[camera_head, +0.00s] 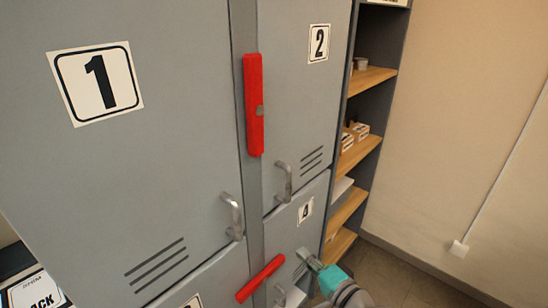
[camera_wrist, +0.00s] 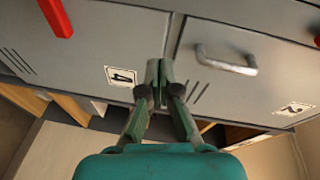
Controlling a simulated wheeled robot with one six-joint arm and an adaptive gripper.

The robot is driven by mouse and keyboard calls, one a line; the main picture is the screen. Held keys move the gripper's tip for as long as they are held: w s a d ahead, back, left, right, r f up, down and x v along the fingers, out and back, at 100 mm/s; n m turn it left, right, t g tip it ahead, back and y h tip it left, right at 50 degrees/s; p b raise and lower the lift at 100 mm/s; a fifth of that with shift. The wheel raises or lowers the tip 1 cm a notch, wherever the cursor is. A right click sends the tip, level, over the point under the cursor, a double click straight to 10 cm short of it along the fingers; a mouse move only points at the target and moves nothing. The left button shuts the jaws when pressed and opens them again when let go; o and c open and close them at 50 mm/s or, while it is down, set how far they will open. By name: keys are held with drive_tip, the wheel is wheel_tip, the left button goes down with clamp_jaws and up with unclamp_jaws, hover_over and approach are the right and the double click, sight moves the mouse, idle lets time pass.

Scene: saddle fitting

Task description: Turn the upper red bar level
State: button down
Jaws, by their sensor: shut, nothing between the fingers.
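That view shows a red bar (camera_wrist: 55,17) at top left, beside door 4, and a red sliver (camera_wrist: 317,42) at the right edge.
Door handles (camera_head: 283,182) and (camera_head: 232,216) stick out below the upper bar, one on each side. An open shelf unit (camera_head: 367,80) with small boxes stands right of the lockers. The floor (camera_head: 400,277) at right looks clear.

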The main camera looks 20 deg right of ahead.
drive_tip(key=w+d+r+n+g+y, duration=0.1)
drive_tip(key=d+r+y, duration=0.1)
drive_tip(key=r, duration=0.7)
drive_tip(key=w+d+r+n+y, duration=0.1)
drive_tip(key=w+d+r+y, duration=0.1)
drive_tip(key=r, duration=0.8)
drive_tip(key=w+d+r+n+g+y, duration=0.1)
drive_tip(key=r+y, duration=0.3)
drive_tip(key=r, duration=0.6)
drive_tip(key=shift+w+d+g, duration=0.3)
drive_tip(key=shift+w+d, duration=0.35)
drive_tip(key=shift+r, duration=0.1)
drive_tip(key=shift+n, duration=0.3)
drive_tip(key=x, duration=0.9)
drive_tip(key=shift+w+a+r, duration=0.1)
drive_tip(key=shift+w+a, duration=0.1)
drive_tip(key=shift+a, duration=0.05)
drive_tip(key=shift+s+a, duration=0.25)
drive_tip(key=shift+a, duration=0.4)
drive_tip(key=shift+s+a, duration=0.2)
drive_tip(key=shift+a, duration=0.45)
drive_tip(key=shift+s+a, duration=0.25)
drive_tip(key=shift+a, duration=0.35)
drive_tip(key=shift+a, duration=0.1)
